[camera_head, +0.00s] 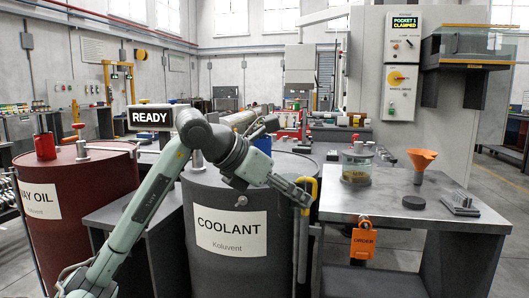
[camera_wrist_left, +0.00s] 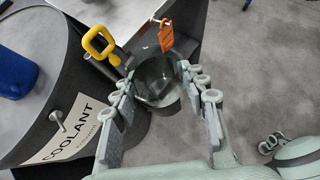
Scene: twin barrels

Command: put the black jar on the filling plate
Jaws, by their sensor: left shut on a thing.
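A dark, open-topped round vessel, seemingly the black jar (camera_wrist_left: 157,92), sits between the fingers of my left gripper (camera_wrist_left: 160,76) in the left wrist view. The fingers are shut on its sides. In the head view my left gripper (camera_head: 302,190) is in front of the coolant barrel's right edge, left of the metal table (camera_head: 345,205), and the vessel is hard to make out there. A flat dark round disc (camera_head: 413,202) lies on that table; I cannot tell whether it is the filling plate. My right gripper is not in view.
A yellow handle (camera_head: 313,187) stands close to my left gripper, beside the coolant barrel (camera_head: 250,262). The table carries a glass jar (camera_head: 356,168) with yellowish contents, an orange funnel (camera_head: 421,162) and small metal pieces (camera_head: 460,203). An orange order tag (camera_head: 362,243) hangs at its front edge.

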